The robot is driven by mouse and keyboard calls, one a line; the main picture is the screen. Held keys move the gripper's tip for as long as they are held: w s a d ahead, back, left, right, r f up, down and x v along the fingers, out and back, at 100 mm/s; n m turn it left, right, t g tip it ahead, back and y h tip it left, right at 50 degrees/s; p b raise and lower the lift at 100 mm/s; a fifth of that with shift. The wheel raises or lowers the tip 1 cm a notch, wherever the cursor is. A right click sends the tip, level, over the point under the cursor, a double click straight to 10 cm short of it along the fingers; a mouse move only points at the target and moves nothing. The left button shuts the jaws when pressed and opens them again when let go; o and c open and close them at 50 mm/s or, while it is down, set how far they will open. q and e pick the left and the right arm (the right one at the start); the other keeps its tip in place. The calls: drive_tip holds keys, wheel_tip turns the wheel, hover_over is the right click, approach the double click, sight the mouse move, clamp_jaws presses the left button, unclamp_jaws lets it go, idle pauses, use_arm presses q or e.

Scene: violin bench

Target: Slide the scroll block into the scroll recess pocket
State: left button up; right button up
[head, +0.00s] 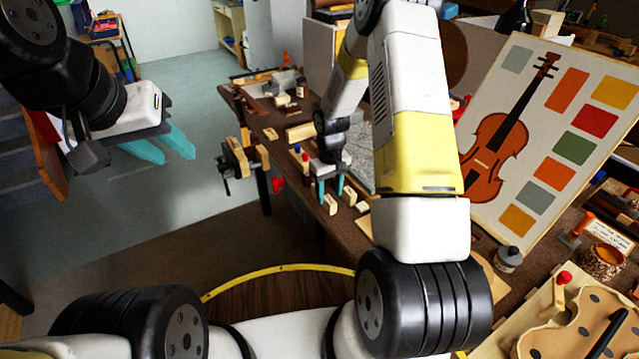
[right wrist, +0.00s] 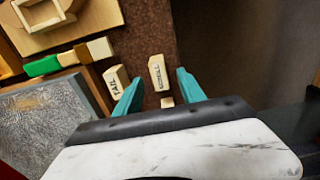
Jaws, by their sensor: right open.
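The scroll block (right wrist: 158,73), a small pale wooden block with a dark "SCROLL" label, lies on the dark bench near its edge. My right gripper (right wrist: 159,84) is open, with one teal finger on each side of the near end of the block; I cannot tell whether they touch it. In the head view the right gripper (head: 330,192) points down over the small blocks. A light wooden board with a raised frame (right wrist: 45,14) is at the upper left of the right wrist view; I cannot tell whether it holds the scroll recess pocket. My left gripper (head: 176,157) is open and empty, away from the bench.
A pale "TAIL" block (right wrist: 116,80) lies just left of the scroll block. A green-and-wood piece (right wrist: 65,58) and a grey textured panel (right wrist: 50,110) are further left. A vise (head: 237,157) is on the bench edge. A violin picture board (head: 545,130) stands at right.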

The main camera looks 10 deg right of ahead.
sight(330, 200)
wheel_tip(330, 200, down, 4)
drive_tip(key=shift+f, duration=0.1)
clamp_jaws()
idle(0.5)
